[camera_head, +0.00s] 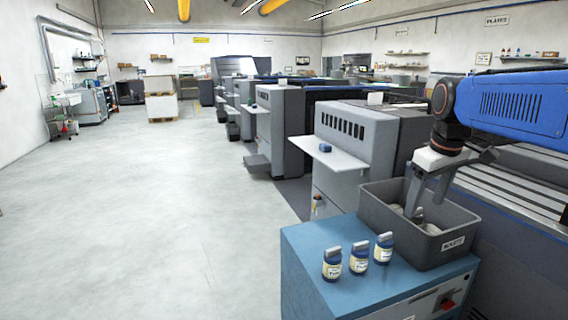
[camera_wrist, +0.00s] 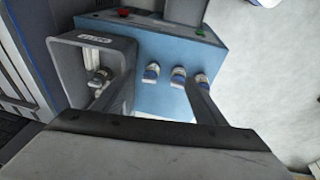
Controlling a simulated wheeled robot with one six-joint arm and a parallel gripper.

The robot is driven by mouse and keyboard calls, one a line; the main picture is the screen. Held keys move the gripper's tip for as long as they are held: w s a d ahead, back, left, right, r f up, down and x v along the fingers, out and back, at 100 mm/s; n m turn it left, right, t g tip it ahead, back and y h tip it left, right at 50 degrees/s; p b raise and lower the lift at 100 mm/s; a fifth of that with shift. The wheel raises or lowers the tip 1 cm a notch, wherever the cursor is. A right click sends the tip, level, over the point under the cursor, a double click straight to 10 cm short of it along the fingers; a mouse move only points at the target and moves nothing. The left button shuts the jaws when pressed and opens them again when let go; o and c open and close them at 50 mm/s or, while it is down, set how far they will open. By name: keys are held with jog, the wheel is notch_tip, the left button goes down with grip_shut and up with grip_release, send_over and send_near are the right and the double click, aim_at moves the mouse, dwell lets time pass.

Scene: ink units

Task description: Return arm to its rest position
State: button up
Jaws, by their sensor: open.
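My gripper (camera_head: 414,206) hangs from my blue arm over the grey bin in the head view. Its two fingers are spread apart, and I see nothing held between them. In the wrist view the fingers of my gripper (camera_wrist: 146,94) are wide apart, one over the bin and one near the small bottles. The grey bin (camera_head: 455,245), with a white label, stands on a blue cabinet. Something pale lies inside it, partly hidden by the fingers. In the wrist view the bin (camera_wrist: 128,47) is at the left and holds a small bottle-like item (camera_wrist: 98,78).
Three small blue bottles with pale labels (camera_head: 359,260) stand in a row on the blue cabinet (camera_head: 310,240), left of the bin. Grey printing units (camera_head: 350,150) stand behind, one with a shelf bearing a small blue item (camera_head: 325,146). The pale floor at left is clear.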

jog(key=s+a+f+m+t, duration=0.1)
jog(key=s+a+f+m, duration=0.1)
jog(key=s+f, duration=0.6)
jog(key=s+a+f+m+t, duration=0.1)
jog(key=s+a+f+m, duration=0.1)
jog(key=s+f, duration=0.6)
jog(key=s+a, duration=0.1)
jog(key=s, duration=0.5)
jog(key=shift+a+f, duration=0.15)
jog(key=shift+f, duration=0.1)
